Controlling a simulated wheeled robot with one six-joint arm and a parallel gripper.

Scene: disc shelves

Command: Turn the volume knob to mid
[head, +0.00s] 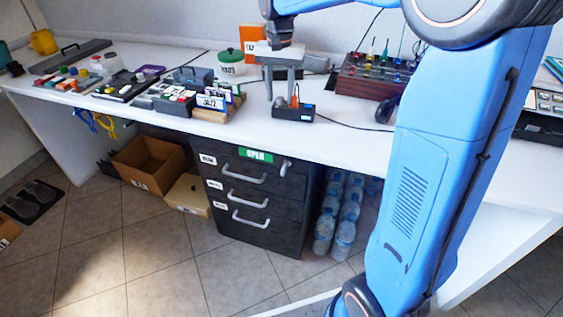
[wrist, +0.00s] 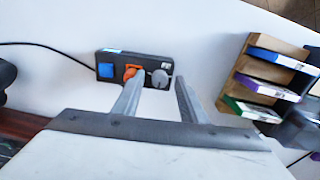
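A small black control box (wrist: 112,58) lies on the white table. In the wrist view it carries a blue square (wrist: 105,70), an orange part (wrist: 129,72) and a round grey knob (wrist: 160,78), likely the volume knob. Its pointer and setting are too small to read. My gripper (wrist: 160,84) is open and empty. Its fingertips appear on either side of the grey knob, the left one overlapping the orange part's edge. I cannot tell whether either touches. In the head view my gripper (head: 281,90) points down just above and behind the box (head: 293,112).
A wooden disc rack (wrist: 240,80) with coloured cases stands right of the box; it also shows in the head view (head: 240,98). A dark mouse-like object (head: 386,110) and a rack of coloured pieces (head: 375,75) lie to the right. A cable (head: 335,126) runs from the box.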

